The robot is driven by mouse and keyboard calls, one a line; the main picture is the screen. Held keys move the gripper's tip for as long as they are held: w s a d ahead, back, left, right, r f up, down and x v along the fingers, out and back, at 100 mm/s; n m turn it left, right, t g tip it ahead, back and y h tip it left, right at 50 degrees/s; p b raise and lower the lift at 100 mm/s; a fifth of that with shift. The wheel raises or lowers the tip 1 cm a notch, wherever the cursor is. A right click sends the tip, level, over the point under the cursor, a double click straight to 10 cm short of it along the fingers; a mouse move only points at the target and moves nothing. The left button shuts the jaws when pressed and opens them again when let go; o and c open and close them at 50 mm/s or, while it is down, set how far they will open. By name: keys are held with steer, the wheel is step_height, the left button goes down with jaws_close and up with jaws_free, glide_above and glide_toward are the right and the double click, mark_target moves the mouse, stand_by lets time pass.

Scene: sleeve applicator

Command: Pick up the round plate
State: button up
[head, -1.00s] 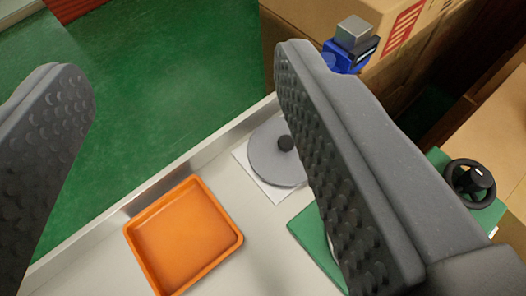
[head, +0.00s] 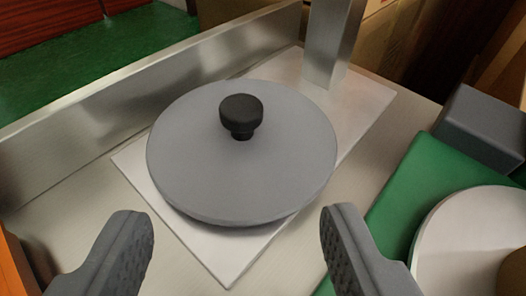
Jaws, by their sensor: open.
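The round plate (head: 200,160) is a grey disc with a black knob (head: 241,115) standing up from its middle. It lies on a white square sheet (head: 222,262) on the metal bench top. My gripper (head: 238,230) is open and empty, with one finger at the lower left and one at the lower right. The plate and knob lie ahead of the fingertips, between their lines. No contact with the plate shows.
A metal rim (head: 150,95) runs behind the plate on the left. A metal post (head: 332,40) stands just behind it. To the right are a green base (head: 405,190), a pale disc (head: 470,235) and a dark grey block (head: 485,125). An orange edge (head: 12,265) shows at the lower left.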

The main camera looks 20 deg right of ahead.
mark_target(241, 119)
steer(key=b+x, duration=0.1)
steer(key=x, duration=1.1)
steer(key=shift+w+d+b, duration=0.1)
steer(key=shift+w+b, duration=0.15)
steer(key=shift+b, duration=0.1)
steer(key=shift+w, duration=0.2)
steer(key=c, duration=1.2)
